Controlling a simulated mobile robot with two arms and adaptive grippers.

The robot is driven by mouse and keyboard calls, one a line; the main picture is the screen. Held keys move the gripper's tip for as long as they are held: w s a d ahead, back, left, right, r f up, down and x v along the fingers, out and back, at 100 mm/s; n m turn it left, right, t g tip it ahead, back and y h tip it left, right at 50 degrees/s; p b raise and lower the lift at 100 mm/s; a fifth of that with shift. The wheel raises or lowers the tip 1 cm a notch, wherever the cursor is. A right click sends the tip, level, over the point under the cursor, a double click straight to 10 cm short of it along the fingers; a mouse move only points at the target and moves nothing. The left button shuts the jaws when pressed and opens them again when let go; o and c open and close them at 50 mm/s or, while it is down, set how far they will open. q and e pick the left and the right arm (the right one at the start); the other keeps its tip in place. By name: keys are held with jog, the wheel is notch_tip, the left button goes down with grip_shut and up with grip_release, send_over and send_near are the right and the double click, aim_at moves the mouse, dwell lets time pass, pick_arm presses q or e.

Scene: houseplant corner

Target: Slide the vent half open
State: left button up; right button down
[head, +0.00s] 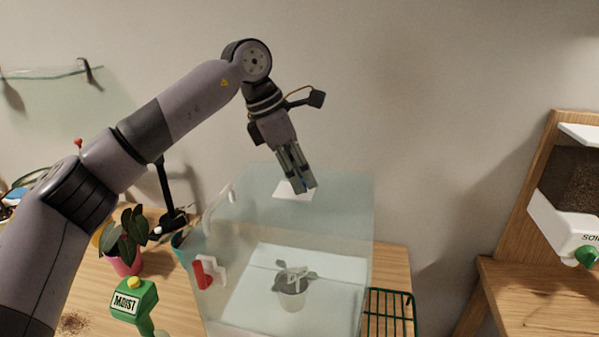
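A clear, box-shaped plant case (350,215) stands on the wooden table. A small white plate (286,190), which looks like the vent, lies on the case's top. My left gripper (305,189) points down at the right part of this plate, and its fingers partly cover it. I cannot tell whether the fingertips touch the plate, or whether they are parted. How far the vent is open does not show clearly. A potted plant (291,297) is inside the case. My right gripper is out of view.
A red and white latch-like piece (206,272) is on the case's left side. Left of it are a pink-potted plant (123,262) and a green moisture meter (135,300). A green wire rack (390,313) lies right of the case. A soil dispenser (565,215) stands far right.

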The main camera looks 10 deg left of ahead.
pick_arm(q)
grip_shut()
jog(key=shift+d, duration=0.1)
dwell(0.4)
jog(key=d, duration=0.3)
jog(key=shift+r+p, duration=0.1)
jog(key=shift+p, duration=0.25)
jog(key=shift+d, duration=0.45)
jog(key=shift+o, duration=1.1)
grip_release()
jog(key=shift+a, duration=0.45)
jog(key=shift+o, duration=0.9)
jog(key=shift+d, duration=0.2)
jog(key=shift+a, duration=0.1)
